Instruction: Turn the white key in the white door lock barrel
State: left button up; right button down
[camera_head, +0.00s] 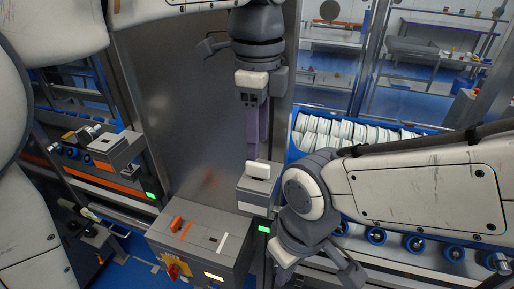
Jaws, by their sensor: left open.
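The white key (258,169) appears as a pale block at the top of the grey lock barrel box (256,199) by the right edge of the metal door. My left gripper (257,154) hangs down from above, open, with its fingertips just above or at the white key; I cannot tell whether they touch it. The fingers overlap in this view and their gap is hidden. My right gripper (288,266) is low, right of and below the lock box, with its fingertips not clearly visible.
A grey cabinet (198,237) with orange and white markings stands in front of the door (190,110). A green light (264,229) glows under the lock box. Another box (113,150) stands at left. Right, a blue-framed conveyor (365,129) carries several white tubs behind my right arm.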

aim_at(258, 163)
pick_arm(q)
notch_tip(258, 163, down, 7)
dwell(0.3)
grip_shut()
jog(key=shift+r+n+p, duration=0.15)
jog(key=shift+n+p, duration=0.45)
jog(key=shift+n, duration=1.6)
